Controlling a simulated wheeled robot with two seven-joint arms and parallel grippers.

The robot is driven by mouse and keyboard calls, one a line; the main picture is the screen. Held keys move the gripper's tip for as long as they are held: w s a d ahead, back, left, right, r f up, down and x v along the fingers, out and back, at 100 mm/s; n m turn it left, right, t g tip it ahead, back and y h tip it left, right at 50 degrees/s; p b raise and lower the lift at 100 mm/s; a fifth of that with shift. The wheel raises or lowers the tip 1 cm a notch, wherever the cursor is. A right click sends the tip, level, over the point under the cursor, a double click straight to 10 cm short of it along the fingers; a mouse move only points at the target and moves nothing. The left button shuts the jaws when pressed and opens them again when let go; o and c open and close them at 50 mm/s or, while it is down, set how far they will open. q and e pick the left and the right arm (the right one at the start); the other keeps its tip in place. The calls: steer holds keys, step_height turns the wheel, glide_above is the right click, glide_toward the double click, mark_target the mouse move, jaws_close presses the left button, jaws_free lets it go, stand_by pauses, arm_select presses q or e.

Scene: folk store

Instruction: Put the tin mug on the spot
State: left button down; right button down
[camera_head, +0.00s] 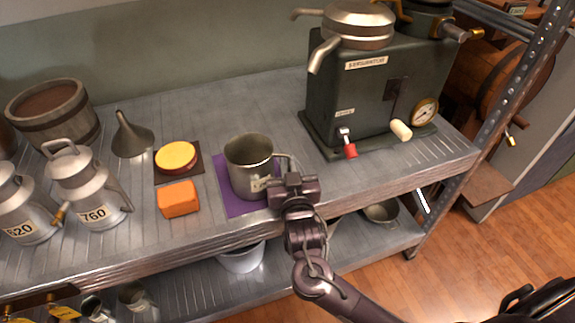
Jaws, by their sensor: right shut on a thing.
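The tin mug (248,165) is a grey metal cylinder with a label on its side. It stands upright on or just above a purple square (236,206) on the metal shelf; I cannot tell whether it touches. The purple square shows around the mug's left and front. My right gripper (287,180) is at the mug's right side and shut on its handle, which the fingers partly hide. My left gripper is not in view.
An orange block (179,199) and a yellow-topped round thing on a dark square (194,173) lie left of the mug. A funnel (131,137), milk cans (88,187) and a wooden bucket (53,115) stand further left. A dark green machine (352,95) stands behind right. The shelf's front edge (160,252) is close.

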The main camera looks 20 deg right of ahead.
steer(key=shift+f, duration=0.15)
steer(key=c, duration=1.6)
jaws_free()
